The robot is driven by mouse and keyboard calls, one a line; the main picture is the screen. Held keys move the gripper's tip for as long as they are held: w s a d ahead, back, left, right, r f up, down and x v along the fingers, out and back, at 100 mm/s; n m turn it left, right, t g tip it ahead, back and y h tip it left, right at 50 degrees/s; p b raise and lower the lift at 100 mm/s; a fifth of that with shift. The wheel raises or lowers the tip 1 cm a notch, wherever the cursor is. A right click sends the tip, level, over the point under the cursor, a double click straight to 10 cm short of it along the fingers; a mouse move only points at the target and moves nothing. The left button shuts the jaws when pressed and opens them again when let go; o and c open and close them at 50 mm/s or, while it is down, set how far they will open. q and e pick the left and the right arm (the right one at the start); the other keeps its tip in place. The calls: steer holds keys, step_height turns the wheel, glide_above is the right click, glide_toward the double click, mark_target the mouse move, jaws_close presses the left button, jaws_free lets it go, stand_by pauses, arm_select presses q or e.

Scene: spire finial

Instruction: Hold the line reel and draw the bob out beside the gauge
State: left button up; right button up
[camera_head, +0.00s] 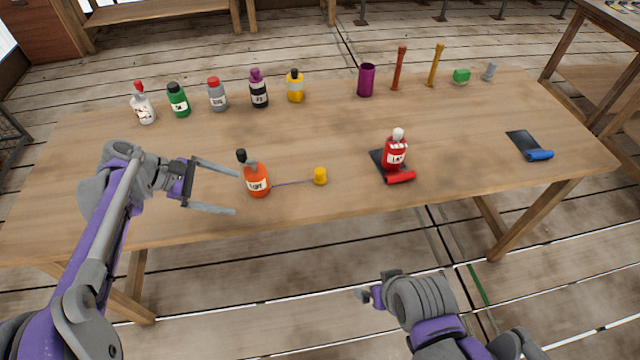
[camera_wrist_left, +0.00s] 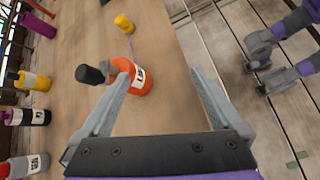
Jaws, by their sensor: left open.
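An orange bottle-shaped reel (camera_head: 256,180) with a black cap and white label stands upright near the table's front. A thin purple line runs right from it to a small yellow bob (camera_head: 320,176), resting on the table. My left gripper (camera_head: 234,192) is open just left of the reel, its fingers pointing at it. In the left wrist view the reel (camera_wrist_left: 140,82) shows beyond the open fingers, partly hidden by one; the bob (camera_wrist_left: 124,24) is farther off. I cannot tell which object is the gauge. My right gripper (camera_head: 368,295) is low in front of the table, its jaws unclear.
A red bottle (camera_head: 394,155) stands on a dark mat with a red roll (camera_head: 400,177). Another dark mat with a blue roll (camera_head: 538,155) lies at right. Several bottles line the back left; a purple cup (camera_head: 366,80) and upright sticks stand back right.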

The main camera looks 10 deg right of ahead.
mark_target(253, 183)
arm_select(q)
steer(key=w+a+f+n+h+b, duration=0.1)
steer(key=w, duration=0.1)
steer(key=w+a+f+n+h, duration=0.1)
steer(key=w+f, duration=0.1)
steer(key=w+a+f+n+h+b, duration=0.1)
steer(key=w, duration=0.2)
steer(key=shift+w+a+f+g+h+b, duration=0.1)
steer(key=shift+a+f+g+h+b, duration=0.05)
steer(key=shift+f+g+h+b, duration=0.2)
steer(key=shift+w+a+f+n+h, duration=0.3)
steer(key=shift+w+a+n+h, duration=0.05)
steer(key=shift+n, duration=0.15)
steer(key=shift+b+x, duration=1.05)
steer(key=shift+x, duration=3.95)
steer(key=shift+r, duration=0.1)
steer(key=c, duration=0.9)
steer(key=shift+c, duration=0.2)
